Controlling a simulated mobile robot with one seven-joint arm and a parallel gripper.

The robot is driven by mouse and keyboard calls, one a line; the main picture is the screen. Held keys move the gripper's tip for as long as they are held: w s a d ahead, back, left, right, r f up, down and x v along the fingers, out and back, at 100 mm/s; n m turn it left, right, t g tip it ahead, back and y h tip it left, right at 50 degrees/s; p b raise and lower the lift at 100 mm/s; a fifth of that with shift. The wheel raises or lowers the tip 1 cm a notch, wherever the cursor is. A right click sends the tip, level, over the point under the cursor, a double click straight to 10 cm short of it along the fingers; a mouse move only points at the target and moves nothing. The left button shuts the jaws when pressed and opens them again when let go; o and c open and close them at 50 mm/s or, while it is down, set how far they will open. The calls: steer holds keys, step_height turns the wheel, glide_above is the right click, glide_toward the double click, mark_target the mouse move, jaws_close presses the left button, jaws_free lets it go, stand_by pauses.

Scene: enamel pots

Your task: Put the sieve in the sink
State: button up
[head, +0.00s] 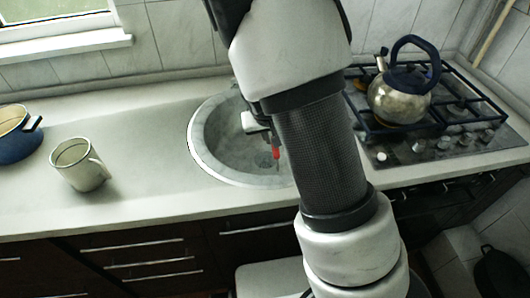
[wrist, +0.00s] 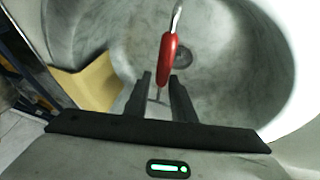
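My gripper (wrist: 161,74) is over the round grey sink (head: 206,150), with its two dark fingers close together on a red handle. The red handle (wrist: 167,60) has thin metal at both ends and also shows below my wrist in the head view (head: 276,152). I take it to be the sieve's handle; no mesh bowl is visible. The metal at its far end runs toward the top edge of the wrist view. The sink bowl with its dark drain (wrist: 183,60) lies behind the handle. My arm hides the sink's right part in the head view.
A whitish mug (head: 78,166) and a blue pot (head: 18,140) stand on the counter to the left. A kettle (head: 398,100) stands on the gas stove (head: 450,140) to the right. The counter (head: 140,135) between mug and sink is clear.

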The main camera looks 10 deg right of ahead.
steer(key=shift+o, duration=1)
steer(key=p+v, duration=0.3)
steer(key=v, duration=1.4)
steer(key=shift+r, duration=0.2)
steer(key=shift+s, duration=0.15)
steer(key=s+d+r+y+p, duration=0.1)
steer(key=s+r+p, duration=0.3)
steer(key=s+r, duration=0.5)
steer(key=s+d+r+t+y+p, duration=0.1)
steer(key=s+d+r+p, duration=0.2)
steer(key=s+r, duration=0.7)
step_height(320, 180, up, 2)
steer(key=shift+r+p, duration=0.1)
steer(key=shift+p, duration=1.15)
steer(key=shift+d, duration=0.1)
